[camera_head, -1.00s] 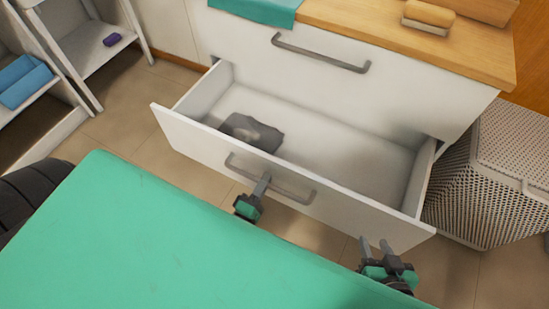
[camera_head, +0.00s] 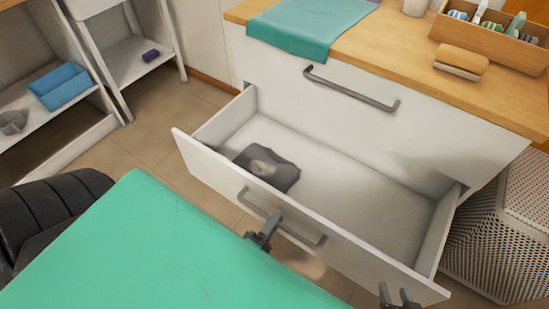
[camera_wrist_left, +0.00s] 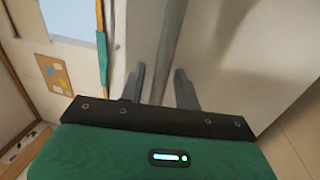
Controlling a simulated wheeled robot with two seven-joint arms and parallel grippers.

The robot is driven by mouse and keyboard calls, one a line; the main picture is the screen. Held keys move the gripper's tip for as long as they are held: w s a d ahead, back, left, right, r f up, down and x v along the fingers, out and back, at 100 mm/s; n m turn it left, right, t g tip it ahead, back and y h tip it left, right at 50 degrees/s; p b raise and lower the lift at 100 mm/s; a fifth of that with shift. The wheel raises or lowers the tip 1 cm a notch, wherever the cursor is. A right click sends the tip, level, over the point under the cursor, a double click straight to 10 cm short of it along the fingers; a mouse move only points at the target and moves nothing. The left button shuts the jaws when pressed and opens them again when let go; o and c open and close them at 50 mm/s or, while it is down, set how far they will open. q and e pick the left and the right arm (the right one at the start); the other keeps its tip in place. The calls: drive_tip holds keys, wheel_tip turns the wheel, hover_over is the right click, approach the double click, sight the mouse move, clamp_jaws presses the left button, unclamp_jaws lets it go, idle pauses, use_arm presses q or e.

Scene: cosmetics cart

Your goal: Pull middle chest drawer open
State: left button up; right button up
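The white chest drawer (camera_head: 345,252) below the closed top drawer (camera_head: 340,110) is pulled well out in the head view. A grey cloth-like item (camera_head: 275,168) lies inside it. Its grey bar handle (camera_head: 305,238) is on the front panel. My left gripper (camera_head: 270,226) is at this handle. In the left wrist view, the handle bar (camera_wrist_left: 168,50) runs between the two fingers of my left gripper (camera_wrist_left: 160,82), which stand apart with a gap beside the bar. My right gripper (camera_head: 395,294) is at the bottom edge, fingers apart, empty, near the drawer's front right corner.
A wooden top (camera_head: 410,65) carries a teal cloth (camera_head: 312,28), a brush (camera_head: 461,60) and a wooden organizer (camera_head: 490,45). A wicker basket (camera_head: 500,245) stands right of the chest. White shelves (camera_head: 90,90) stand at the left, with bare floor (camera_head: 165,125) between.

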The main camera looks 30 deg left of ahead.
use_arm(q)
drive_tip(key=s+f, duration=0.2)
drive_tip(key=s, duration=1.1)
drive_tip(key=shift+s+a+f, duration=0.25)
drive_tip(key=shift+s+f, duration=0.05)
drive_tip(key=shift+f, duration=0.1)
